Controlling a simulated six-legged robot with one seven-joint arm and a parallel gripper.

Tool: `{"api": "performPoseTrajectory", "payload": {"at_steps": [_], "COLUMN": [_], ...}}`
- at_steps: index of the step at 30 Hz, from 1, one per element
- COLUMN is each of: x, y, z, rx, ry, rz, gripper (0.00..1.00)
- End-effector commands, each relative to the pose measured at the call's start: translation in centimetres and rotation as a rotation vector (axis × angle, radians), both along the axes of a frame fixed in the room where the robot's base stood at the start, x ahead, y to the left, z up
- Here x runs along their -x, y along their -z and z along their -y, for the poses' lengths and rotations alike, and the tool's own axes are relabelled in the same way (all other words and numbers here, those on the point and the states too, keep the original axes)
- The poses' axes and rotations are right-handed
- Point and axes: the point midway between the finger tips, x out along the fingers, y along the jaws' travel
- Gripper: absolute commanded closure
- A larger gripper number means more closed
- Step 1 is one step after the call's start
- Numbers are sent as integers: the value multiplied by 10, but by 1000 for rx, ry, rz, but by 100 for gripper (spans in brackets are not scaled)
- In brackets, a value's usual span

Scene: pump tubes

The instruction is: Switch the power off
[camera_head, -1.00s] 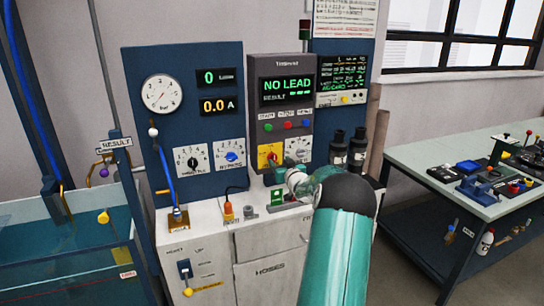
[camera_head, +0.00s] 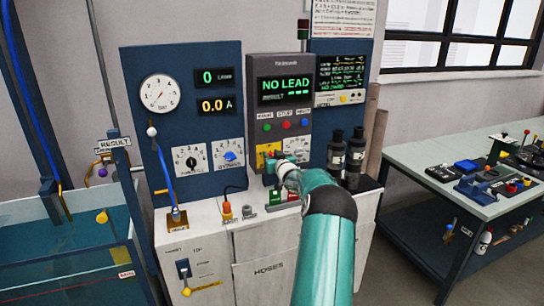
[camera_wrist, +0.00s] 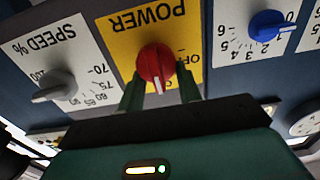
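The red power knob (camera_wrist: 156,65) with a white pointer sits on a yellow plate marked POWER (camera_wrist: 119,42), upside down in the wrist view. Its pointer aims toward the bottom of that picture. My gripper (camera_wrist: 160,85) has its two green fingers apart, one on each side of the knob. I cannot tell whether they touch it. In the head view my gripper (camera_head: 271,164) is at the yellow plate (camera_head: 262,149) low on the grey tester (camera_head: 247,110) and mostly hides the knob. The tester's screen (camera_head: 286,87) is lit and reads NO LEAD.
In the wrist view a grey speed knob (camera_wrist: 55,86) is left of the power knob and a blue knob (camera_wrist: 268,23) is right. Black cylinders (camera_head: 337,153) stand right of the tester. A water tank (camera_head: 65,245) is at left, a workbench (camera_head: 425,155) at right.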

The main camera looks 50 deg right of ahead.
Motion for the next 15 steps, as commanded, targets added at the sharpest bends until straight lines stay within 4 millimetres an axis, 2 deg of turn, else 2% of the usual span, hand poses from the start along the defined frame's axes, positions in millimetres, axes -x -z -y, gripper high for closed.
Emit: {"api": "performPoseTrajectory", "payload": {"at_steps": [15], "x": [0], "y": [0], "z": [0], "rx": [30], "ry": [0], "rz": [-19], "gripper": [89]}}
